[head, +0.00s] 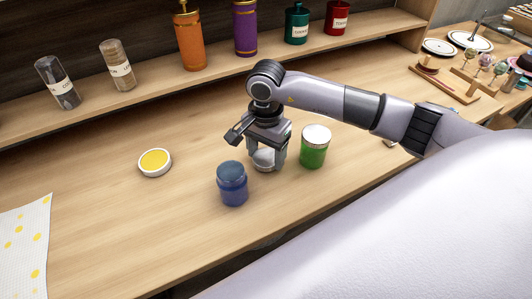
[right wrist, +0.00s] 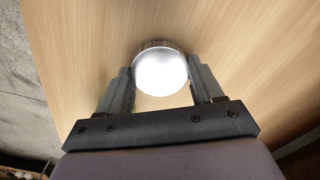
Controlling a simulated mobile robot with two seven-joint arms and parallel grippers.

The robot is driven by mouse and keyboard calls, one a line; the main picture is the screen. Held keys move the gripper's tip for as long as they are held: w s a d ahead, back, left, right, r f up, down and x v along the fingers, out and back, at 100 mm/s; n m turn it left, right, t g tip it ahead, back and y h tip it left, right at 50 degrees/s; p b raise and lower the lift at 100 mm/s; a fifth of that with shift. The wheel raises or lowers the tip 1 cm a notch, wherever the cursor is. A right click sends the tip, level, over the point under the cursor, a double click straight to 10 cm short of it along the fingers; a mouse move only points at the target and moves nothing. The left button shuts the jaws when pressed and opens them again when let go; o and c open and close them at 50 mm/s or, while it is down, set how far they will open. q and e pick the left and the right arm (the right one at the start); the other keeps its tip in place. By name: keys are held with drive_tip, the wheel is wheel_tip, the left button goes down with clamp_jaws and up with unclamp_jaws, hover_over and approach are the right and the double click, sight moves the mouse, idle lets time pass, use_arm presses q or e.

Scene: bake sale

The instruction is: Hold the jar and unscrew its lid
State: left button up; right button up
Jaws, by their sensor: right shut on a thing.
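My right gripper (head: 265,160) points down at the counter, between the blue jar and the green jar. Its fingers are shut on a round, silver-white topped thing (right wrist: 161,71), seen from above in the right wrist view. In the head view only its low, pale side shows between the fingers, so I cannot tell whether it is a small jar or a lid alone. The green jar (head: 313,152) with a silver lid stands upright just right of the gripper. The blue jar (head: 232,185) with a blue lid stands upright to its left front. My left gripper is not in view.
A dotted white cloth (head: 22,240) is at the far left. A shelf behind holds several jars and bottles, including an orange one (head: 188,42). The counter's left middle is mostly clear.

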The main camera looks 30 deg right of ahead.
sight(266, 157)
drive_tip(key=shift+f, duration=0.4)
drive_tip(key=shift+f, duration=0.2)
drive_tip(key=o, duration=1.2)
drive_tip(key=shift+r, duration=0.1)
wheel_tip(266, 157, up, 12)
drive_tip(key=shift+r+b, duration=0.15)
drive_tip(key=shift+b, duration=0.3)
